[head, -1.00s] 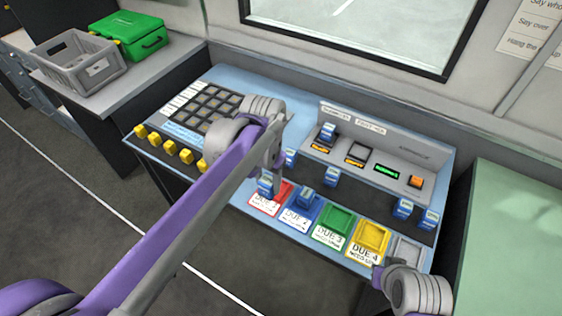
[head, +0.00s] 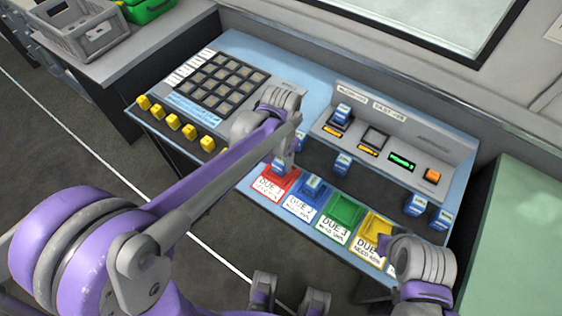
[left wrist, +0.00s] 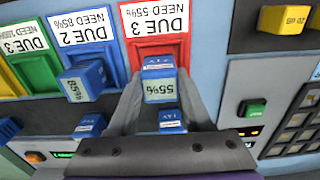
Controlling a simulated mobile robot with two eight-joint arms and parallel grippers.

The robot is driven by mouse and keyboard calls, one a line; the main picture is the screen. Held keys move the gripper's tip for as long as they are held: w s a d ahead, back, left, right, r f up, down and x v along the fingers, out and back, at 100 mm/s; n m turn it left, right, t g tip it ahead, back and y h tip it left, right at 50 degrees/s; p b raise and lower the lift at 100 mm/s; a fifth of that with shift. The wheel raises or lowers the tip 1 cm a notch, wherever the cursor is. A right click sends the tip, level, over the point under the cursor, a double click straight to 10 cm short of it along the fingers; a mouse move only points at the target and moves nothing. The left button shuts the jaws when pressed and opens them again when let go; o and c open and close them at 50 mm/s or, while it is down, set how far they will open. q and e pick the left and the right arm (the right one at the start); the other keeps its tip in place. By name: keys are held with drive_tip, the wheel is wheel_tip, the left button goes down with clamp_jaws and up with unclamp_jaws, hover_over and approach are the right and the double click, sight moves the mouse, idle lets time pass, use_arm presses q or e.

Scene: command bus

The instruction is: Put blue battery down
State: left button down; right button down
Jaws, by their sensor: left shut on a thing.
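In the left wrist view the gripper (left wrist: 160,82) has a finger on each side of the battery (left wrist: 158,68), whose label reads 55%. The battery is over or at the edge of the red tray (left wrist: 146,48); whether it rests on the tray I cannot tell. My right gripper (head: 385,248) is at the lower right near the yellow tray (head: 376,229), its fingers mostly hidden by its wrist.
Another blue battery (head: 312,183) stands in the neighbouring blue tray (head: 302,205). The green tray (head: 340,212) looks empty. Other blue batteries stand behind the trays, such as one (head: 342,163) in the middle. A raised charger panel (head: 400,143) borders the back. Yellow knobs (head: 172,122) line the left edge.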

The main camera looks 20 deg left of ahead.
sight(281, 160)
use_arm(q)
drive_tip(key=shift+f, duration=0.45)
drive_tip(key=shift+f, duration=0.1)
use_arm(e)
drive_tip(key=shift+f, duration=0.15)
use_arm(q)
drive_tip(key=shift+c, duration=1.6)
unclamp_jaws()
drive_tip(key=shift+r, duration=0.2)
use_arm(e)
drive_tip(key=shift+r, duration=0.2)
use_arm(q)
wheel_tip(281, 160, up, 12)
drive_tip(key=p, duration=0.1)
use_arm(e)
drive_tip(key=shift+w+r, duration=0.15)
drive_tip(key=shift+r, duration=0.45)
use_arm(q)
drive_tip(key=s+a+f+n+t, duration=0.2)
drive_tip(key=s+a+f, duration=0.1)
drive_tip(key=s, duration=0.4)
drive_tip(key=s+a+f+n+t, duration=0.2)
drive_tip(key=s+f, duration=0.3)
drive_tip(key=s, duration=0.3)
drive_tip(key=shift+a+f+t, duration=0.15)
drive_tip(key=shift+a+t, duration=0.45)
drive_tip(key=shift+a, duration=0.2)
